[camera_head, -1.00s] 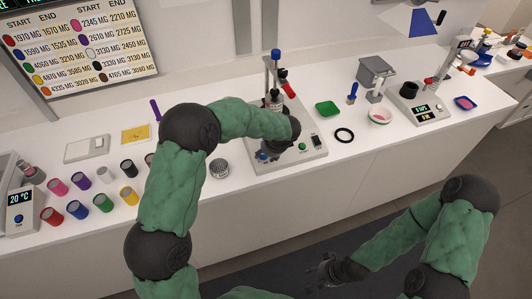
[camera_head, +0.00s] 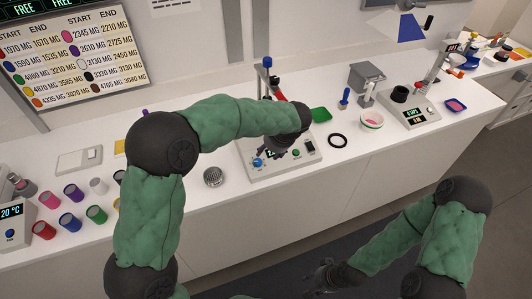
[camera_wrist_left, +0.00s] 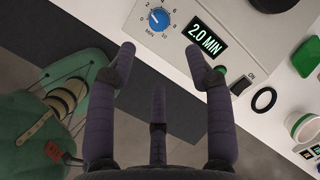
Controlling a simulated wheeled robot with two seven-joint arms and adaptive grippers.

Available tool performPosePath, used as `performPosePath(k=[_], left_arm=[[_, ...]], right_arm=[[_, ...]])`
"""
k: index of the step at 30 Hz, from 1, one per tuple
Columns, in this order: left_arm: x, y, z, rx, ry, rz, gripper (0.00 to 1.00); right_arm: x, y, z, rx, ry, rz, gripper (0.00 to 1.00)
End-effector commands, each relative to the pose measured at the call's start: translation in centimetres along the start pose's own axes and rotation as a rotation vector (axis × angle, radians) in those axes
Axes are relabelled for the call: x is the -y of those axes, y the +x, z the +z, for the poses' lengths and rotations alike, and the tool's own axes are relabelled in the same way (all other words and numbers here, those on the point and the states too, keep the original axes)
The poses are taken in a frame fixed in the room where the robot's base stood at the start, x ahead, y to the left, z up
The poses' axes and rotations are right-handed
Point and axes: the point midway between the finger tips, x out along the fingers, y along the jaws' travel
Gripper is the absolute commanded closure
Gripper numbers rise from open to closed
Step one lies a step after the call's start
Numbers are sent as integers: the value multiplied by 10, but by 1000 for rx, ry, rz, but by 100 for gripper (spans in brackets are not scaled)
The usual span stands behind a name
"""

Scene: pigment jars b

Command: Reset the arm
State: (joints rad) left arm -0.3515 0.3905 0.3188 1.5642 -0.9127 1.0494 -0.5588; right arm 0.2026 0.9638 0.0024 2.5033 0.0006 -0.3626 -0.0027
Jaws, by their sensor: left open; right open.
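My left arm (camera_head: 152,215) is green with dark joints, bent up and over the bench. My left gripper (camera_head: 272,150) hangs in front of the timer machine (camera_head: 252,172), partly hidden by its own wrist. In the left wrist view its fingers (camera_wrist_left: 160,50) are spread with nothing between them. The machine's blue dial (camera_wrist_left: 159,19) and its "2.0 MIN" display (camera_wrist_left: 208,38) show beyond the fingertips. My right arm (camera_head: 390,245) is bent low in front of the bench. My right gripper (camera_head: 326,277) is above the floor, small and dark, with nothing seen in it.
Several coloured jars (camera_head: 71,222) stand at the left of the bench. A mesh-topped round container (camera_head: 213,177) is left of the machine.

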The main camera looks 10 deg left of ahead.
Motion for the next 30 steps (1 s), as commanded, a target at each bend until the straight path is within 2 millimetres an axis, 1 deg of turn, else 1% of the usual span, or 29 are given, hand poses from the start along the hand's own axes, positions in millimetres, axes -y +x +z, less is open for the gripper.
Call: performPosePath(k=[4,16,20,23,25,26,27,29,30], left_arm=[[0,-4,0,0,1,0,48],[0,-4,0,0,0,0,48],[-4,2,-2,-9,-4,12,48],[-21,23,-12,-45,-27,56,48],[-43,48,-24,-92,-66,111,48],[-55,60,-30,-115,-86,140,48],[-72,76,-37,-148,-124,183,48],[-100,100,-50,-199,-192,252,48],[-119,114,-57,-231,-245,298,48]], right_arm=[[0,0,0,0,0,0,54],[0,0,0,0,0,0,54],[0,0,0,0,0,0,54],[-1,2,0,0,0,0,54],[-1,4,0,0,0,0,54],[-2,4,0,0,0,0,54],[-2,6,0,0,0,0,54],[-3,8,0,0,0,0,54],[-3,9,0,0,0,0,54]])
